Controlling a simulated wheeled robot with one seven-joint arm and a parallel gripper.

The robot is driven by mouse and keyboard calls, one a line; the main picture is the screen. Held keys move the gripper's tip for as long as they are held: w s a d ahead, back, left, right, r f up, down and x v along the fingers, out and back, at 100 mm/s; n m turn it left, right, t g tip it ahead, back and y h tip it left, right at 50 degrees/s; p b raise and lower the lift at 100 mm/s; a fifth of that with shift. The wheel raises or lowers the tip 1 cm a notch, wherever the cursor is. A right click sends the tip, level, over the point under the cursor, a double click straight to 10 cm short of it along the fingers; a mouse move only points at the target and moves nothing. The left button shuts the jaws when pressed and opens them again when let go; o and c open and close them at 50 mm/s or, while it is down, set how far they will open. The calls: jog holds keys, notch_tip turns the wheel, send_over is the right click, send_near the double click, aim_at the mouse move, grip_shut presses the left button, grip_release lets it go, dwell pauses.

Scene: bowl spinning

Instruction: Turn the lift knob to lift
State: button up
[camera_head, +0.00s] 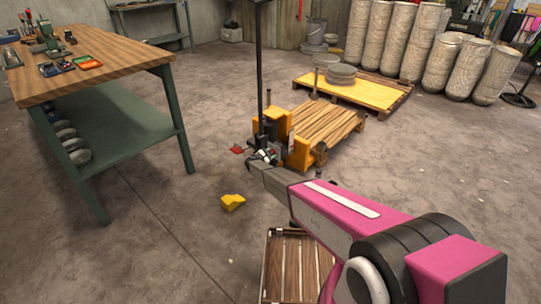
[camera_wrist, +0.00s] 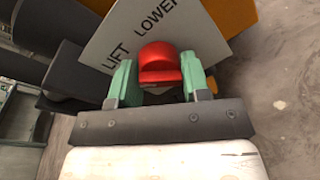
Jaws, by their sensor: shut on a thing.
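The red lift knob (camera_wrist: 160,54) sits on a grey plate (camera_wrist: 212,42) marked LIFT and LOWER in the wrist view. LIFT is to the left of the knob and LOWER is above it. My gripper (camera_wrist: 158,66) has green fingers on the left and right of the knob and is shut on it. In the head view my gripper (camera_head: 262,159) is at the orange pallet jack (camera_head: 298,153), near the foot of its dark upright handle (camera_head: 258,70). The knob cannot be made out there.
A slatted wooden pallet (camera_head: 330,122) rests at the jack. A yellow-topped pallet (camera_head: 360,92) with grey discs stands behind it. A workbench (camera_head: 110,50) is at left. A yellow wedge (camera_head: 232,202) lies on the floor. A slatted wooden piece (camera_head: 283,265) is at bottom centre.

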jog(key=shift+a+r, duration=0.1)
jog(key=o, duration=0.9)
jog(key=shift+c, duration=0.2)
jog(key=v, duration=1)
jog(key=shift+s+a, duration=0.25)
jog(key=shift+s, duration=0.05)
